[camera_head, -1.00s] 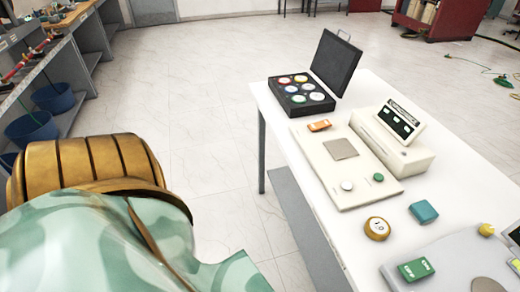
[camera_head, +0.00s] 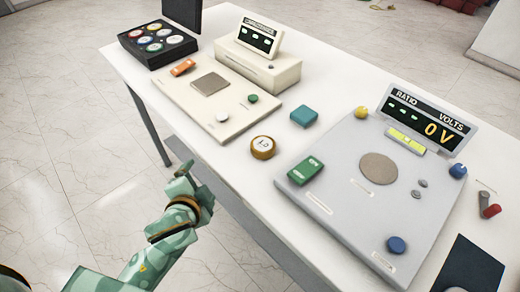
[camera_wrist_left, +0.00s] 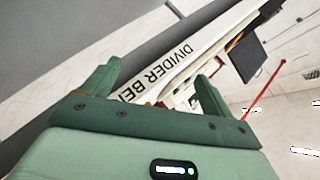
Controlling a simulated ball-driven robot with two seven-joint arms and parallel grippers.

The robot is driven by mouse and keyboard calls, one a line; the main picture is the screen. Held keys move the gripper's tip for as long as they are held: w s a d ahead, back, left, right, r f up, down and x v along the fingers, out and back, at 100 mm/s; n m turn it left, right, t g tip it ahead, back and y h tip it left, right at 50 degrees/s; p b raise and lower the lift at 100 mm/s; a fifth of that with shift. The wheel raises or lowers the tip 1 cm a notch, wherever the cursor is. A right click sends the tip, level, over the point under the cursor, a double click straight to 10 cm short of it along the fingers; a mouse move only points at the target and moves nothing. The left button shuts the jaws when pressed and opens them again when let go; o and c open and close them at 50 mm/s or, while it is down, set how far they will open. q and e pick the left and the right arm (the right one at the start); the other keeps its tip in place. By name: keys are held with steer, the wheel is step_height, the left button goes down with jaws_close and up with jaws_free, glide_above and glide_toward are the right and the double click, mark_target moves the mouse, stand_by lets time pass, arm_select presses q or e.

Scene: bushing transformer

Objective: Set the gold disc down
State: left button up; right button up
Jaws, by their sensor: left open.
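The gold disc (camera_head: 262,147), with a white top and dark marking, rests flat on the white table near its front edge. My left gripper (camera_head: 187,178) is off the table's front edge, to the left of the gold disc and apart from it. In the left wrist view the left gripper (camera_wrist_left: 155,85) has its two green fingers spread, with nothing between them. The gold disc cannot be made out in that view. My right gripper is not in view.
The white table (camera_head: 140,80) holds a grey instrument panel (camera_head: 345,130) on the right and a cream panel (camera_head: 180,97) on the left. Green (camera_head: 306,170) and teal (camera_head: 304,116) blocks sit near the disc. A black case (camera_head: 140,50) stands at the far left.

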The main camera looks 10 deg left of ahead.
arm_select(q)
steer(key=w+d+r+m+t+h, duration=0.3)
steer(key=w+d+r+m+t, duration=0.15)
steer(key=r, duration=0.45)
steer(key=w+d+r+m+t+h, duration=0.35)
steer(key=w+d+r, duration=0.2)
steer(key=r, duration=0.35)
steer(key=s+d+r+m+g+h, duration=0.1)
steer(key=d+r+m+g+h, duration=0.3)
steer(key=d+m+h, duration=0.4)
steer(key=s+d+r+m+g+h, duration=0.1)
steer(key=d+r+m+g+h, duration=0.25)
steer(key=d+m+h, duration=0.55)
steer(key=m+g+y, duration=1.1)
steer(key=m+y, duration=0.5)
steer(key=y, duration=0.1)
glide_toward(262, 144)
steer(key=f, duration=0.1)
steer(key=f+b, duration=0.2)
steer(key=shift+w+d+f, duration=0.1)
steer(key=shift+w, duration=0.2)
steer(key=x, duration=0.3)
steer(key=b+x, duration=0.1)
steer(key=x, duration=0.2)
steer(key=shift+s+d+b, duration=0.2)
steer(key=shift+d+b, duration=0.1)
steer(key=shift+d, duration=0.1)
